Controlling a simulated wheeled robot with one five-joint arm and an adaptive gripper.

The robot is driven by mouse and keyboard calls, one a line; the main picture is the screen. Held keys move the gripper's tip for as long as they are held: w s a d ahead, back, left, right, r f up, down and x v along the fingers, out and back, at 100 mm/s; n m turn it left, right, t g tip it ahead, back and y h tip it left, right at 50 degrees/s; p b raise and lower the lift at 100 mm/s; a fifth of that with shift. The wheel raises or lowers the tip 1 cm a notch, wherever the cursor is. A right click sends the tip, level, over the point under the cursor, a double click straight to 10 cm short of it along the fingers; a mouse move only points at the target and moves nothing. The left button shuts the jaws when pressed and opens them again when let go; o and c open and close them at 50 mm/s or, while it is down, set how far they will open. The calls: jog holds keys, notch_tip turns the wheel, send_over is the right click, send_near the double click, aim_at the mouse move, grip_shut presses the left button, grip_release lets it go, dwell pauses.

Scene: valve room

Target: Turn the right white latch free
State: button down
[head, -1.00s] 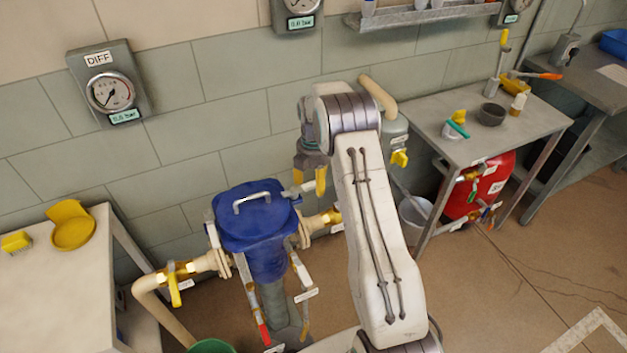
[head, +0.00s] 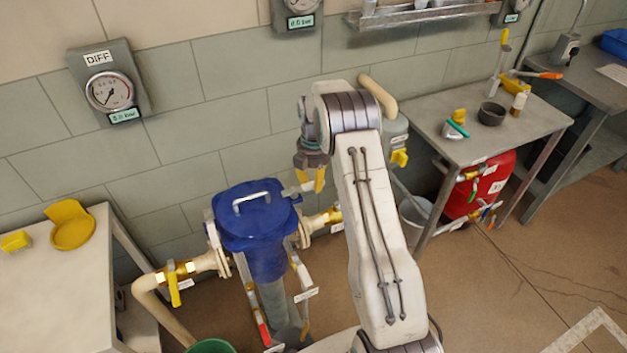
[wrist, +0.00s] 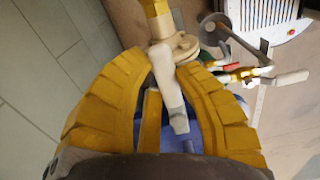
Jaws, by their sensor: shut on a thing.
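The blue filter housing with its blue lid (head: 255,215) and metal handle stands on a pipe by the wall. The right white latch (wrist: 170,90) shows in the wrist view as a pale bar between my gripper's yellow fingers. My gripper (head: 312,182) is at the right edge of the lid in the head view. In the wrist view my gripper (wrist: 165,85) is shut on the latch, and part of the blue housing (wrist: 195,140) shows below. In the head view the fingers partly hide the latch.
Brass and cream pipe fittings (head: 320,222) join the housing on the right, and a yellow-handled valve (head: 174,288) is on the left. A white table (head: 50,290) stands at left and a grey bench (head: 440,150) at right. Open floor lies at the right.

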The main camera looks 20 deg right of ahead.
jog(key=s+a+m+b, duration=0.5)
jog(key=s+m+b, duration=0.1)
jog(key=m, duration=1.1)
jog(key=shift+s+a+m+b, duration=0.3)
jog(key=shift+s+b, duration=0.05)
jog(key=shift+b, duration=0.2)
jog(key=shift+f, duration=0.1)
jog(key=c, duration=0.9)
grip_release()
jog(key=shift+a, duration=0.1)
jog(key=shift+w+r, duration=0.1)
jog(key=shift+r, duration=0.1)
notch_tip(320, 180, up, 12)
jog(key=shift+f, duration=0.1)
